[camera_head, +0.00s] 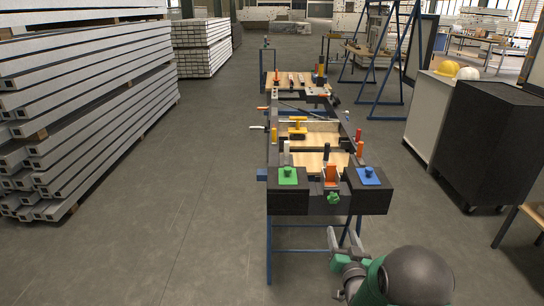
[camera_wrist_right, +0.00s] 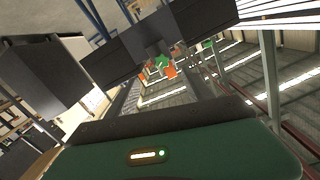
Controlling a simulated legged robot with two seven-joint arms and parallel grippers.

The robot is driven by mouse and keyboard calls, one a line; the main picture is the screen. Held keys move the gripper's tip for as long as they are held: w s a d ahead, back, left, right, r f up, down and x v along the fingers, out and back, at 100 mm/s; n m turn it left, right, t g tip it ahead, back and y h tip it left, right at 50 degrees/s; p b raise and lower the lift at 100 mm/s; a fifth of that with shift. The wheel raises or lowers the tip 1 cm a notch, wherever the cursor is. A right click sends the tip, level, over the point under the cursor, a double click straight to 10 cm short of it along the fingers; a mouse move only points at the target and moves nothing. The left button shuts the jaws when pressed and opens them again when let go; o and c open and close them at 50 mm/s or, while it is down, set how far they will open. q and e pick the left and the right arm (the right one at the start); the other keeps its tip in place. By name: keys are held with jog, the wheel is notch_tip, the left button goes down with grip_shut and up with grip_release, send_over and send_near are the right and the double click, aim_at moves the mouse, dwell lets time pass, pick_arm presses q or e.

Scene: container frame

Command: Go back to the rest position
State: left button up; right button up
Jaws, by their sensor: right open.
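My right gripper (camera_head: 347,240) is at the bottom of the head view, in front of the bench and below its front edge. Its two fingers point up and stand apart, with nothing between them. It touches nothing that I can see. My left gripper is not in view. The container frame on the bench (camera_head: 328,203) has a black front block with a green plate (camera_head: 288,176), a blue plate (camera_head: 369,176) and an orange clamp (camera_head: 331,174). In the right wrist view, the green housing of my arm fills the bottom, with small green and orange parts (camera_wrist_right: 165,66) beyond it.
Stacked pale beams (camera_head: 80,100) fill the left side. A black cabinet (camera_head: 484,140) with yellow and white helmets (camera_head: 449,69) beside it stands at the right. Blue stands (camera_head: 388,70) rise behind the bench. The floor (camera_head: 170,220) left of the bench is clear.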

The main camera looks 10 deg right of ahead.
jog(key=s+a+f+n+g+y, duration=0.15)
jog(key=s+a+g, duration=0.35)
jog(key=s, duration=0.5)
jog(key=s+a+f+n+g+y, duration=0.1)
jog(key=s+a+f+n+g, duration=0.15)
jog(key=s+a+g, duration=0.45)
jog(key=s+a+f+n+g+y, duration=0.1)
jog(key=s+a+f+g, duration=0.15)
jog(key=s, duration=0.95)
jog(key=w+p+v, duration=0.2)
jog(key=p+v, duration=0.7)
jog(key=w+r+p+v, duration=0.1)
jog(key=w+p+v, duration=0.1)
jog(key=p+v, duration=0.7)
jog(key=shift+p, duration=0.6)
jog(key=shift+s, duration=0.1)
